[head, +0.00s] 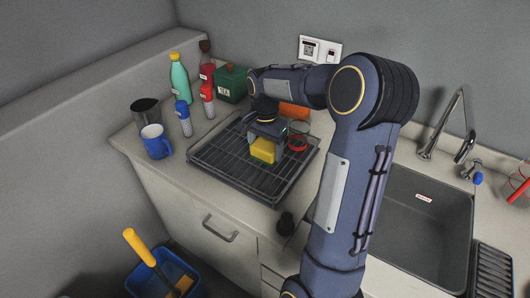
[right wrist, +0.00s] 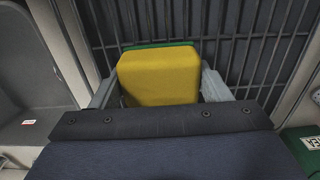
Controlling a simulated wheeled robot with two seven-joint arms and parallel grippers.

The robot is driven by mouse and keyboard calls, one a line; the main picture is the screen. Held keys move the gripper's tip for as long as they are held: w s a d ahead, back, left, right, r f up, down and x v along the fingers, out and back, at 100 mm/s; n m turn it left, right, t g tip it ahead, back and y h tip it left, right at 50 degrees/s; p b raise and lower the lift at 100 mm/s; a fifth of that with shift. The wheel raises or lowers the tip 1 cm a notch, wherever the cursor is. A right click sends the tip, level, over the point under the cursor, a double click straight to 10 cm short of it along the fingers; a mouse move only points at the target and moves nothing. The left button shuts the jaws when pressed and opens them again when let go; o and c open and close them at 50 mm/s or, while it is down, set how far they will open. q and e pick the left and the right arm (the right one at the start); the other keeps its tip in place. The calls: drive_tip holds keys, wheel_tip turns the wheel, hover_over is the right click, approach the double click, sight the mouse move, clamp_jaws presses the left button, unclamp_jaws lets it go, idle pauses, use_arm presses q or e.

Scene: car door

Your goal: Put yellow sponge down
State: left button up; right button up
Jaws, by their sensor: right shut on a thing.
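The yellow sponge (head: 262,151), with a green layer on one face, is over the dark wire drying rack (head: 222,166) on the counter. My right gripper (head: 268,137) comes down from above and is shut on the sponge. In the right wrist view the sponge (right wrist: 160,77) sits between the two grey fingers, with the rack bars (right wrist: 240,40) behind it. I cannot tell whether the sponge touches the rack. My left gripper is not in view.
A blue mug (head: 156,142), a dark metal cup (head: 145,111), bottles (head: 180,78) and a green box (head: 230,84) stand left of and behind the rack. A red-rimmed glass (head: 298,138) is right of the sponge. The sink (head: 420,215) is at right. The rack's front left is bare.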

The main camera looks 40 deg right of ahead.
sight(265, 155)
wheel_tip(265, 155, down, 3)
drive_tip(key=shift+r, duration=0.15)
drive_tip(key=shift+a, duration=0.1)
drive_tip(key=shift+f, duration=0.2)
drive_tip(key=o, duration=1)
drive_tip(key=shift+c, duration=0.2)
